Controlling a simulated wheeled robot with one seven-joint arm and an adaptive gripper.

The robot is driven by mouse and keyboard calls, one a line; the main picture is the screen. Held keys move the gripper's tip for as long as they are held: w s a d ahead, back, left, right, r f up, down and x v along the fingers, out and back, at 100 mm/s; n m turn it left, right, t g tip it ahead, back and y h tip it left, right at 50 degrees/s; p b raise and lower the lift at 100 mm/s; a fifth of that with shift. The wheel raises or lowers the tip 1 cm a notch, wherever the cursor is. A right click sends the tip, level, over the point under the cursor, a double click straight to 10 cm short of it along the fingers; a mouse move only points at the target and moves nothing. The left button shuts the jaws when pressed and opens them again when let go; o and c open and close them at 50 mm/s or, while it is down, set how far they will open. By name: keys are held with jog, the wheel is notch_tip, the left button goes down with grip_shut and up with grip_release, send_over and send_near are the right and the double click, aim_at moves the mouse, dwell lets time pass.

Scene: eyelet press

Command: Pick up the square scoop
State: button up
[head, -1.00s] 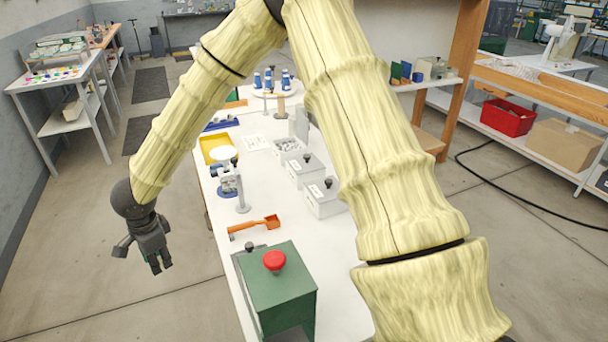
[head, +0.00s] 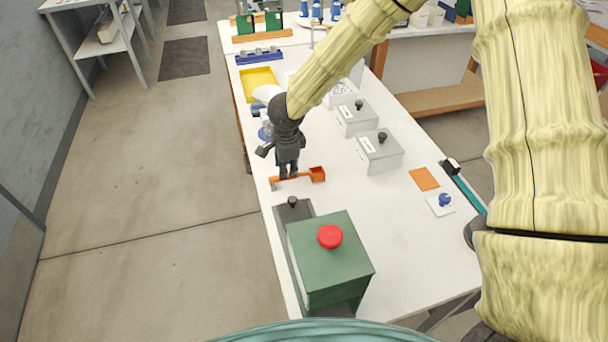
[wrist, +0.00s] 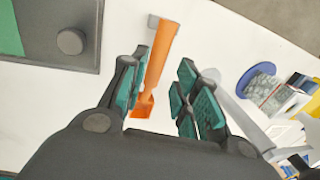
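The square scoop (head: 317,174) is orange, with a boxy head and a straight handle, and lies on the white table. My gripper (head: 288,172) is above the handle in the head view, its fingers pointing down. In the wrist view the scoop (wrist: 160,60) shows between the two fingers, closer to the left one, and my gripper (wrist: 164,95) is open with teal pads spread apart. The left finger hides part of the scoop. I cannot tell the exact height of the fingertips above the handle.
A green press box with a red button (head: 330,236) stands in front of the scoop. Grey lidded boxes (head: 379,152) stand to the right and behind. A yellow tray (head: 258,83) lies farther back. The white table between scoop and orange square (head: 424,179) is clear.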

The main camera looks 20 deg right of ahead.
jog(key=shift+d+f, duration=0.1)
jog(key=shift+f, duration=0.3)
jog(key=shift+w+f+p, duration=0.2)
jog(key=shift+f+p, duration=0.15)
jog(key=shift+f, duration=0.9)
jog(key=shift+w+f+p, duration=0.2)
jog(key=shift+f+p, duration=0.15)
jog(key=shift+f, duration=0.85)
grip_shut()
